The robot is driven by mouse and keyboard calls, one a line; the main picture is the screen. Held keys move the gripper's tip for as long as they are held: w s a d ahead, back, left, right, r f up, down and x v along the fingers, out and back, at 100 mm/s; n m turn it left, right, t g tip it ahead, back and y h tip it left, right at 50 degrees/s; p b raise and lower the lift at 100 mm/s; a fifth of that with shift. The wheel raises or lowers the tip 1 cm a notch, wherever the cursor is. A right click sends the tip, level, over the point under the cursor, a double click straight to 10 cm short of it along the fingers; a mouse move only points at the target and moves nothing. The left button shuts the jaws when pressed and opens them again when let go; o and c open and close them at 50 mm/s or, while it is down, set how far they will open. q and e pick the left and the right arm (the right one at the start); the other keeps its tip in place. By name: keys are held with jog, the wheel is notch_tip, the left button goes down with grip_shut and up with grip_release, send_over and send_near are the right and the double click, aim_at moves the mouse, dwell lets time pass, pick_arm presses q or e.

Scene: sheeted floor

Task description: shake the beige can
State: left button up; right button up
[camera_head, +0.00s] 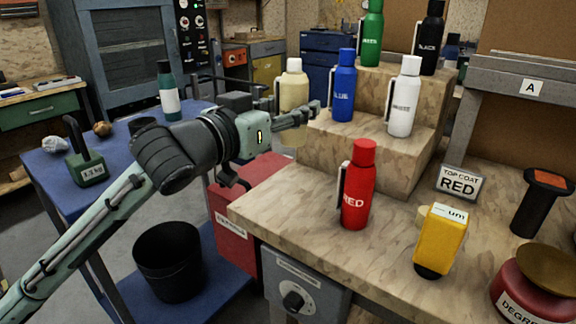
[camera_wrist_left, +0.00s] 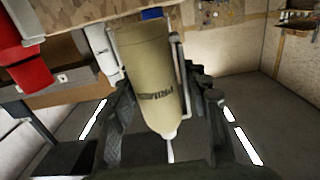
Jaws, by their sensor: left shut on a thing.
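The beige can (camera_head: 293,91) stands roughly upright with its pale cap on top, beside the left end of the stepped wooden stand. My left gripper (camera_head: 298,115) is shut around its body, and part of the can shows below the fingers. In the left wrist view the can (camera_wrist_left: 148,70) fills the space between the fingers of my left gripper (camera_wrist_left: 160,115), with a dark label and a thin handle along its side. In the head view I cannot tell whether its base touches anything. My right gripper is not in view.
The stepped stand (camera_head: 385,180) holds blue (camera_head: 343,88), white (camera_head: 403,98), green (camera_head: 371,35) and black (camera_head: 431,40) cans. A red can (camera_head: 357,188) stands on the bench front near a yellow device (camera_head: 440,240). A "TOP COAT RED" sign (camera_head: 459,183) is behind. A black bin (camera_head: 169,262) sits lower left.

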pick_arm(q)
jog(key=shift+t, duration=0.3)
notch_tip(320, 180, up, 9)
jog(key=shift+a+r, duration=0.1)
jog(key=shift+s+f, duration=0.15)
jog(key=shift+f, duration=3.9)
jog(key=shift+w+r, duration=0.1)
jog(key=shift+w, duration=0.1)
jog(key=shift+s+r, duration=0.15)
